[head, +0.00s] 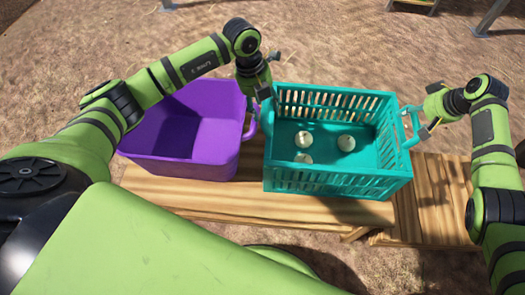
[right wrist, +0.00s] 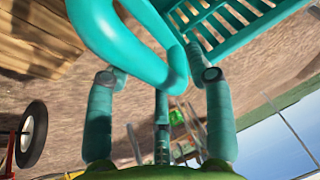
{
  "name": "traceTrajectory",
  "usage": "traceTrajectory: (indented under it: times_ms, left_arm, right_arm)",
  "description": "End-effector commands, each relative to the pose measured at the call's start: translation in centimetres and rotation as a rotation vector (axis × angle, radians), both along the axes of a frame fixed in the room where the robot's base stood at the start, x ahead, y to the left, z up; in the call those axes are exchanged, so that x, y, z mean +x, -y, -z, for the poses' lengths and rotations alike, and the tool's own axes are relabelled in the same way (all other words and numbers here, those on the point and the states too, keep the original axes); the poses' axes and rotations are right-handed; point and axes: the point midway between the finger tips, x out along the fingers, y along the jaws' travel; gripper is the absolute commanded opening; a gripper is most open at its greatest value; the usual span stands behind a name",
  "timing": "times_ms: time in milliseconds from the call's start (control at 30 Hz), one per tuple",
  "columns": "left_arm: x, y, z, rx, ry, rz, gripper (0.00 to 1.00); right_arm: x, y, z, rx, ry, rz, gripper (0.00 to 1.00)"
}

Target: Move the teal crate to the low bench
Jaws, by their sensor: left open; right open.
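My right gripper (head: 424,129) is open at the right handle (head: 414,124). In the right wrist view, the handle loop (right wrist: 176,72) lies at and between the open fingertips of my right gripper (right wrist: 160,78).
An open purple crate (head: 190,166), seemingly empty, stands just left of the teal crate. More wooden planks (head: 432,205) lie to the right, beside my right arm; their height is unclear. Bare brown ground surrounds the benches. A wheel (right wrist: 32,135) shows in the right wrist view.

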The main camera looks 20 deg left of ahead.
Motion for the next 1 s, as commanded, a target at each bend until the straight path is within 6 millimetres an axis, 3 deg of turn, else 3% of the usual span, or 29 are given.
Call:
traceTrajectory:
  times_ms: [300, 500, 767, 1000]
  left_arm:
    - [-0.3, -1.3, -6.7, 0.001, 0.006, -0.001, 0.53]
    - [-0.5, -1.8, -9.6, 0.0, 0.005, -0.002, 0.53]
    - [-0.7, -2.0, -10.6, 0.001, 0.002, -0.001, 0.53]
    - [-0.7, -2.0, -10.5, 0.0, 0.002, -0.001, 0.53]
  right_arm:
    - [0.0, 0.1, 0.0, 0.0, 0.001, 0.001, 0.53]
    - [0.0, 0.1, 0.0, 0.0, 0.001, 0.001, 0.53]
    - [-0.2, 0.3, -0.7, 0.0, 0.002, 0.001, 0.53]
    - [-1.2, 1.3, -3.9, -0.001, 0.004, 0.001, 0.53]
